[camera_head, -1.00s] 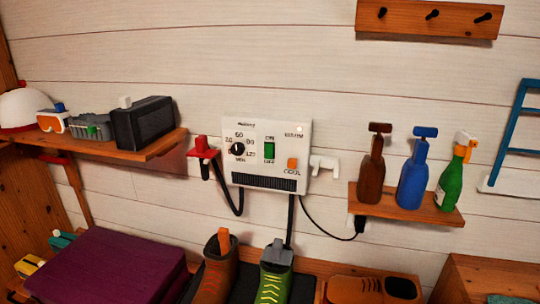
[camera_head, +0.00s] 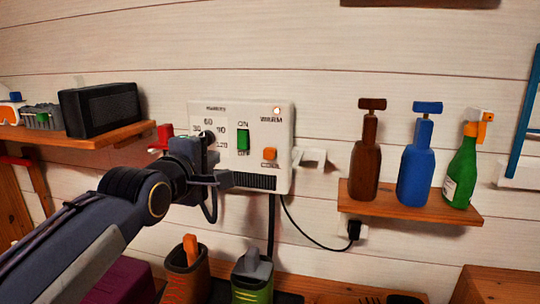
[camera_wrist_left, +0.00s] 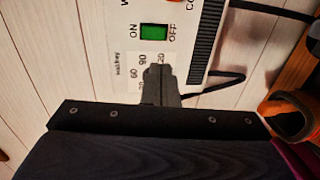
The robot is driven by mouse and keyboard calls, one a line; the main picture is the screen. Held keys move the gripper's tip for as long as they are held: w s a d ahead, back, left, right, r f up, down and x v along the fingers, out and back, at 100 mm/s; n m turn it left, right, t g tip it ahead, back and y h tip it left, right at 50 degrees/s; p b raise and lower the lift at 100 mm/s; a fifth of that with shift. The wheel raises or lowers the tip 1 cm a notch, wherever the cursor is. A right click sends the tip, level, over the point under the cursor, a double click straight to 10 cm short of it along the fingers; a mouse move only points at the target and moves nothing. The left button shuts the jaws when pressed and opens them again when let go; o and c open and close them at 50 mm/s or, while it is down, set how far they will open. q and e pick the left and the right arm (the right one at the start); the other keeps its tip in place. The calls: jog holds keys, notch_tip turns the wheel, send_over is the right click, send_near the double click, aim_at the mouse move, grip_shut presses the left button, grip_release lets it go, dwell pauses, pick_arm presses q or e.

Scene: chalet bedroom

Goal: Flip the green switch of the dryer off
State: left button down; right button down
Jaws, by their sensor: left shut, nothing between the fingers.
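The white dryer box (camera_head: 228,108) is on the plank wall, with a lit lamp (camera_head: 277,110) above the word WARM. Its green switch (camera_head: 243,139) sits between ON above and OFF below; which side is pressed I cannot tell. The switch also shows clearly in the left wrist view (camera_wrist_left: 154,31). My left gripper (camera_head: 207,146) is shut and empty, in front of the box's lower left, covering part of the dial. In the left wrist view its fingertips (camera_wrist_left: 157,68) lie over the dial numbers, beside the switch. Contact cannot be told. My right gripper is not in view.
An orange button (camera_head: 269,153) is right of the switch. A red holder (camera_head: 163,137) is at the box's left, a white hook (camera_head: 314,157) at its right. A shelf (camera_head: 410,208) with bottles is further right. Shoes stand below, and a black radio (camera_head: 100,109) is at left.

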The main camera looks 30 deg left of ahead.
aim_at(241, 145)
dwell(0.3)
pick_arm(q)
jog(key=x, duration=1.3)
jog(key=shift+w+a+f, duration=0.1)
jog(key=shift+w+a, duration=0.1)
jog(key=shift+w, duration=0.15)
